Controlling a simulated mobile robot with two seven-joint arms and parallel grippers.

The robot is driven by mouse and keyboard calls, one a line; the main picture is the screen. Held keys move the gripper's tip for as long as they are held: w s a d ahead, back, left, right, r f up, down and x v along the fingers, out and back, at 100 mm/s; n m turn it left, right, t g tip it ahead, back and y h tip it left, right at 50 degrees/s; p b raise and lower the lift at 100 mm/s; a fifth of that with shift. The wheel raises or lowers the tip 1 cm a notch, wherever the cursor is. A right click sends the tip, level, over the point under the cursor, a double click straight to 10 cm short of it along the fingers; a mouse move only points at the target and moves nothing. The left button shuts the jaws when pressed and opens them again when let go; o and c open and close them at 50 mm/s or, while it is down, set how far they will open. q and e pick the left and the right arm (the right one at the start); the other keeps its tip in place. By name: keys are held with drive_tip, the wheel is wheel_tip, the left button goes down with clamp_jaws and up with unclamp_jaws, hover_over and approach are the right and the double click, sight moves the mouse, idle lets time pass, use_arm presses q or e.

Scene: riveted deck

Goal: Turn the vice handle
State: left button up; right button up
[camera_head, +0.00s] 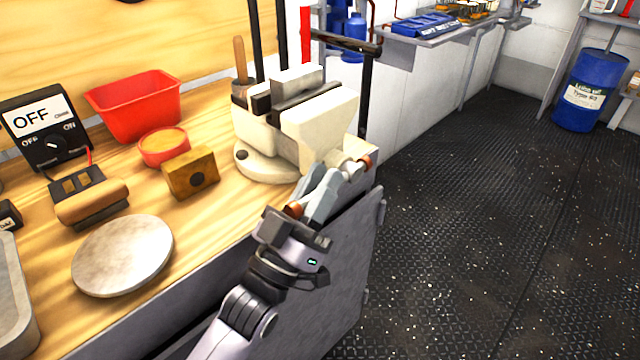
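The cream vice (318,118) is mounted on a round base at the right corner of the wooden workbench. Its handle (353,168) is a pale bar with orange-brown ends at the front of the vice, over the bench's edge. One end shows to the right of my fingers and the other at lower left, near the gripper's body. My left gripper (323,184) is at the handle, and its grey fingers cover the bar's middle. The fingers lie close together, but I cannot tell whether they grip the bar. My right gripper is not in view.
On the workbench (215,222) left of the vice are a wooden block (190,174), a red bowl (164,146), a red bin (134,104), a round metal disc (122,256) and an OFF/ON meter (45,130). Open dark floor (480,220) lies to the right.

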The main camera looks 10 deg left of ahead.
use_arm(q)
drive_tip(key=shift+o, duration=1.4)
drive_tip(key=v, duration=0.7)
drive_tip(key=shift+b, duration=0.3)
drive_tip(key=shift+c, duration=0.3)
